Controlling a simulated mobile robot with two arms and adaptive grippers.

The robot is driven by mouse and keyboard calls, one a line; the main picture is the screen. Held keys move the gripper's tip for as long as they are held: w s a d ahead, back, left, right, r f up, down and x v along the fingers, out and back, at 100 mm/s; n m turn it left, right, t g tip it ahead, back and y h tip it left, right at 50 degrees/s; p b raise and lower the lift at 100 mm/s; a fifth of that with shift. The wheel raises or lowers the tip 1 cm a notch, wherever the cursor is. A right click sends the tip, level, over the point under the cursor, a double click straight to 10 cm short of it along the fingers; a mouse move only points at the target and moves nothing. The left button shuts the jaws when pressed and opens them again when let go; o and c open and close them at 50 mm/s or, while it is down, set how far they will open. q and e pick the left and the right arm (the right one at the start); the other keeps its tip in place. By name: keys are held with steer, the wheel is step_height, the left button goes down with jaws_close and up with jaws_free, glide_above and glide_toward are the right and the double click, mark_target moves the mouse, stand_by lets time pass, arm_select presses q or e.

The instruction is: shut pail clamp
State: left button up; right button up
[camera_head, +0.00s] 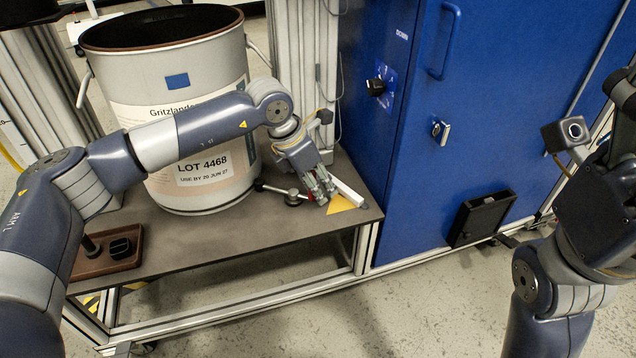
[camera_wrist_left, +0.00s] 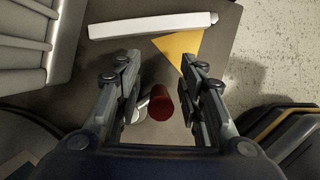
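The pail (camera_head: 200,100) is a large open grey drum on the table, with a dark rim and a "LOT 4468" label. A red grip (camera_wrist_left: 160,102), likely the clamp's handle, shows end-on in the left wrist view. My left gripper (camera_head: 324,194) points down over the table right of the pail. In the left wrist view its two fingers (camera_wrist_left: 157,75) are apart, with the red grip between them and no clear contact. My right gripper (camera_head: 620,95) is dark and partly cut off at the right edge.
A white bar (camera_wrist_left: 150,24) and a yellow triangle (camera_wrist_left: 183,47) lie on the table (camera_head: 240,232) by its right corner. A blue cabinet (camera_head: 470,110) stands close on the right. A brown tray (camera_head: 105,262) with dark parts sits at the table's left.

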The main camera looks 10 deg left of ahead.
arm_select(q)
steer(key=v, duration=1.1)
steer(key=shift+a+r, duration=0.15)
steer(key=shift+r, duration=0.15)
steer(key=shift+s, duration=0.1)
